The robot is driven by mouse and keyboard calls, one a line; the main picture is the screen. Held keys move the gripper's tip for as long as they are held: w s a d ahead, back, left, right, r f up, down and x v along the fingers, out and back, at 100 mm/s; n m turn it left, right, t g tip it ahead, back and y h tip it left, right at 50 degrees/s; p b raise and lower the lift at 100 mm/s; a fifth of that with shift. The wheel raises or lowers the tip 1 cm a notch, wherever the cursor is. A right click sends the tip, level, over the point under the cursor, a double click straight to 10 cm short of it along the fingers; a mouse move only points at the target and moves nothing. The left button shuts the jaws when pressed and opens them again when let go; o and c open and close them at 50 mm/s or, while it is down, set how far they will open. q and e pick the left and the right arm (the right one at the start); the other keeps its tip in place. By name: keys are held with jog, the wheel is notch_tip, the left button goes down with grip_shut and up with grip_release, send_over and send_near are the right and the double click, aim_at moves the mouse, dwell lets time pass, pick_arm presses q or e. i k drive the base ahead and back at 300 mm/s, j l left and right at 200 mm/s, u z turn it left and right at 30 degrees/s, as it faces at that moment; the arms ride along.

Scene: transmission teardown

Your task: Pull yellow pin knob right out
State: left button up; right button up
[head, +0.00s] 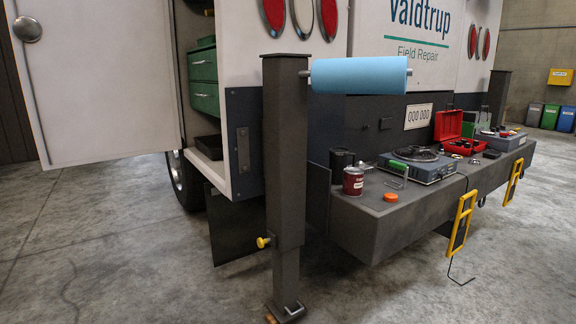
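The yellow pin knob (262,242) sticks out to the left from the side of a dark square post (285,160), low down near the joint of its upper and lower sections. The knob's round head stands a little apart from the post on a short stem. The post is upright, with its foot (286,311) near the concrete floor at the bottom of the picture. Neither my left nor my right gripper shows in the head view, and nothing touches the knob.
A blue roll (358,75) juts right from the post's top. A grey bumper bench (400,215) to the right holds a red can (353,181), an orange cap (391,197) and an open red toolbox (456,130). The floor (130,250) left of the knob is clear.

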aim_at(260, 241)
jog(key=i+j, duration=0.2)
jog(key=i, duration=0.3)
jog(key=i+j, duration=0.2)
jog(key=i, duration=0.3)
jog(key=i+z, duration=0.15)
jog(key=z, duration=0.25)
jog(key=i+j+z, duration=0.1)
jog(key=z, duration=0.35)
jog(key=j+z, duration=0.2)
jog(key=z, duration=0.2)
jog(key=i, duration=0.05)
